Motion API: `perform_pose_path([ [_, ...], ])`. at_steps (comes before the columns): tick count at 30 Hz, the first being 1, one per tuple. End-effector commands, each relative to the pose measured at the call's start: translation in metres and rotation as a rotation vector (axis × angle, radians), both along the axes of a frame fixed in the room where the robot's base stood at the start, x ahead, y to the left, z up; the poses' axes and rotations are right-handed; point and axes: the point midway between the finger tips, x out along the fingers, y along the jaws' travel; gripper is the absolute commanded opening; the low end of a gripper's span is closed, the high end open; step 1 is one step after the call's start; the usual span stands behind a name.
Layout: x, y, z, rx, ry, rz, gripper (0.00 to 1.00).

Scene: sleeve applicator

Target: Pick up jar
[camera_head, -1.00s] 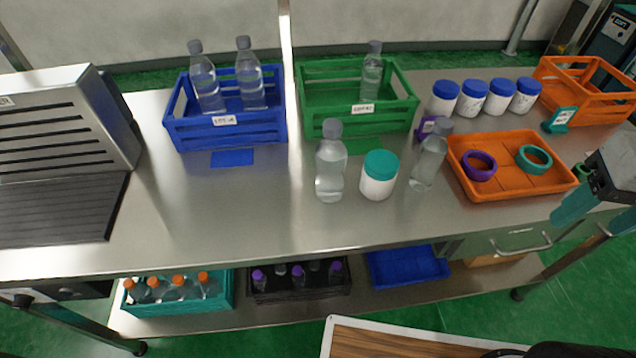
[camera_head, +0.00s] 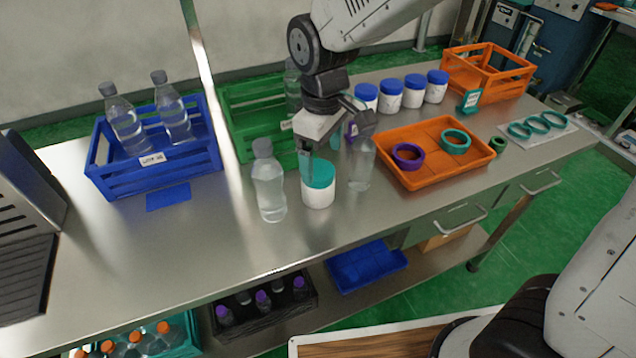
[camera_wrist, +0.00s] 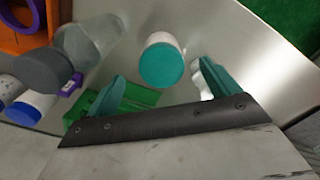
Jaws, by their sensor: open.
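The white jar with a teal lid (camera_head: 318,190) stands upright on the steel table, between two clear bottles. In the wrist view the jar (camera_wrist: 161,61) shows its lid toward the camera, ahead of and between the two teal fingers. My gripper (camera_head: 324,160) is above and partly in front of the jar in the head view. It is open and empty, with its fingers spread (camera_wrist: 162,82) in the wrist view. Whether a finger touches the jar cannot be told.
A clear bottle (camera_head: 269,182) stands left of the jar and another (camera_head: 361,165) close on its right. Behind are a green crate (camera_head: 240,110) and blue-lidded jars (camera_head: 390,97). An orange tray (camera_head: 436,181) with two rings lies to the right. Table in front is clear.

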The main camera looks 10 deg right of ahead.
Motion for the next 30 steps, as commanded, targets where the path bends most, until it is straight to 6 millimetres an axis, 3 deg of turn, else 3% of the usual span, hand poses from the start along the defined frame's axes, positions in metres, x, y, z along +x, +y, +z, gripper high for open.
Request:
perform_pose_path([
  [18, 0.004, 0.006, -0.074, 0.001, -0.003, 0.023, 0.88],
  [26, 0.004, 0.006, -0.077, 0.002, -0.005, 0.022, 0.88],
  [27, 0.004, 0.006, -0.077, 0.002, -0.005, 0.022, 0.85],
  [30, 0.004, 0.006, -0.077, 0.002, -0.005, 0.022, 0.57],
])
